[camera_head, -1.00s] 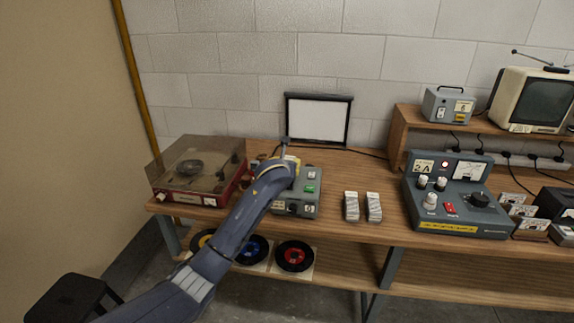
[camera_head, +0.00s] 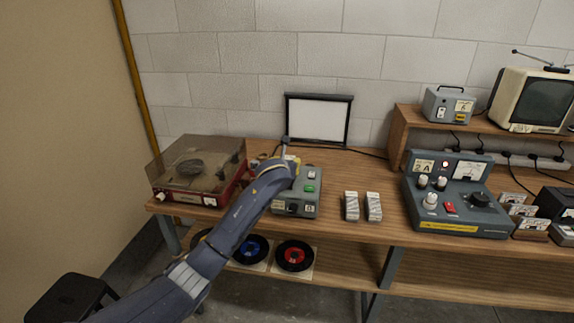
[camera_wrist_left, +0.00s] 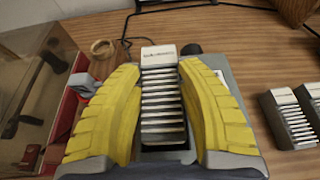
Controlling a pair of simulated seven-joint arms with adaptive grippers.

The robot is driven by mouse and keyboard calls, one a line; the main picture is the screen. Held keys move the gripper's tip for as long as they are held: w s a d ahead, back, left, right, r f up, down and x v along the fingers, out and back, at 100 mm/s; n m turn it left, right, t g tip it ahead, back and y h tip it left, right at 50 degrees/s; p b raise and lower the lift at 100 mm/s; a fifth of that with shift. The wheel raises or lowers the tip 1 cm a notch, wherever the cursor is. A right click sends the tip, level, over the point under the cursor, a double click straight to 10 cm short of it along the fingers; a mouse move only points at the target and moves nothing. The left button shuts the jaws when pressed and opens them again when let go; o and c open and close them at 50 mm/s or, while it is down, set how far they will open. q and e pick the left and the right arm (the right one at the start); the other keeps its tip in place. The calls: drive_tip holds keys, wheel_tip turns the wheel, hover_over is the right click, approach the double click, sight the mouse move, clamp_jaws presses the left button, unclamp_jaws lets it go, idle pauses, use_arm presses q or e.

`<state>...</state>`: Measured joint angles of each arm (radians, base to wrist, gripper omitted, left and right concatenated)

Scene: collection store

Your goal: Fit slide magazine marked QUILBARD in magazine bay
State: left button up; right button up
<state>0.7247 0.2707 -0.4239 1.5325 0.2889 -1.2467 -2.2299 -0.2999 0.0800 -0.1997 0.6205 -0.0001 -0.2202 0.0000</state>
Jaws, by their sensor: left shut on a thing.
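A slide magazine (camera_wrist_left: 162,100) with a white label end and a row of slide slots is between my left gripper's yellow fingers (camera_wrist_left: 162,110), which are shut on it. The label's print is too small to read surely. The grey projector (camera_head: 308,192) with a green button stands on the bench, partly behind my left arm. In the left wrist view the magazine is over the projector (camera_wrist_left: 213,66), lined up with a dark slot, the magazine bay (camera_wrist_left: 165,156). I cannot tell how deep it sits. My right gripper is out of view.
Two other slide magazines (camera_head: 351,207) (camera_head: 374,207) stand right of the projector. A red record player (camera_head: 200,175) is close on the left. A small white screen (camera_head: 318,120) stands behind. A grey control console (camera_head: 455,195) is farther right.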

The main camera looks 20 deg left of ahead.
use_arm(q)
drive_tip(key=shift+f, duration=0.6)
idle(0.4)
drive_tip(key=o, duration=1)
drive_tip(key=shift+v, duration=5.5)
